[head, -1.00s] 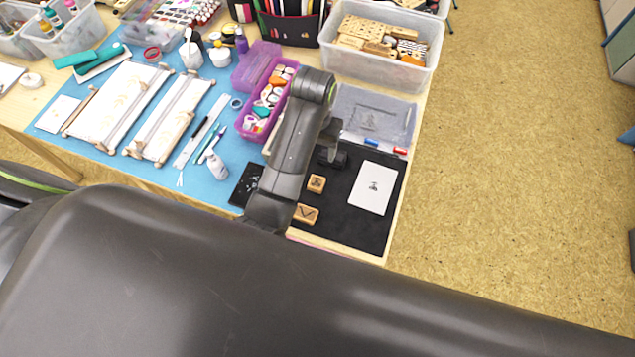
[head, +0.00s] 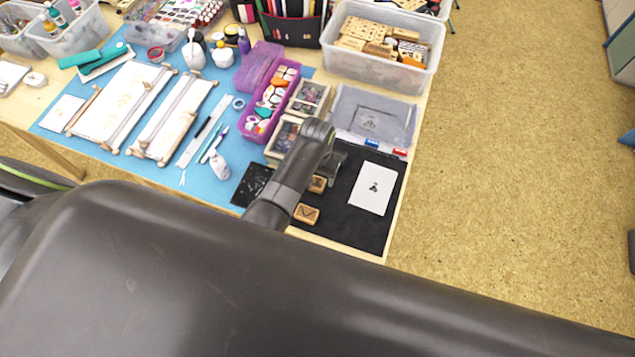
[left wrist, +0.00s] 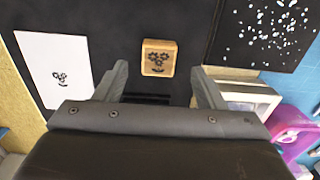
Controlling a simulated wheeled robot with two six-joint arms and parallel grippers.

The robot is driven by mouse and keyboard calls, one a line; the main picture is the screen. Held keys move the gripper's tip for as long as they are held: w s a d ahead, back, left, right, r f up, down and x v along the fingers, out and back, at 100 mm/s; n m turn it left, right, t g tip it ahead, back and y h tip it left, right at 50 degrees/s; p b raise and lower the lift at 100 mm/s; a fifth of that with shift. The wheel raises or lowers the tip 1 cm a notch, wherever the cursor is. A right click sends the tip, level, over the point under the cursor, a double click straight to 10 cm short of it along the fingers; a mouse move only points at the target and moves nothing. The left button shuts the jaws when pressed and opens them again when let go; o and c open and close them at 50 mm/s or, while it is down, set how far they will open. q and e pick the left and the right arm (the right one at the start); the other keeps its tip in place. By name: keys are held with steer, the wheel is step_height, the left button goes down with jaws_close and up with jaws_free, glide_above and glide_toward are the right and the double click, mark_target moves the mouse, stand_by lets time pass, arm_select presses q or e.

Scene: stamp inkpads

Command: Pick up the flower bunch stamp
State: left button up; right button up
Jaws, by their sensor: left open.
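The flower bunch stamp (left wrist: 158,57) is a small wooden block with a dark flower bunch mark on top, lying on the black mat (head: 352,232). In the head view the stamp (head: 318,184) is partly hidden by my left arm. My left gripper (left wrist: 159,72) is open and empty, with one finger to each side of the stamp's line in the left wrist view. The stamp appears just beyond the fingertips, not held. In the head view the left gripper (head: 331,166) is mostly hidden by its own arm. My right gripper is not in view.
A second wooden stamp (head: 306,214) lies on the mat nearby. A white card (head: 372,188) with a flower bunch print lies to the right. A black speckled sheet (head: 252,184), wooden-framed boxes (head: 309,97) and a purple basket (head: 270,100) stand left and behind.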

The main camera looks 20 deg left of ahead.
mark_target(317, 183)
arm_select(q)
steer(key=shift+d+f, duration=0.1)
steer(key=shift+f, duration=1.65)
steer(key=shift+c, duration=0.4)
steer(key=c, duration=1)
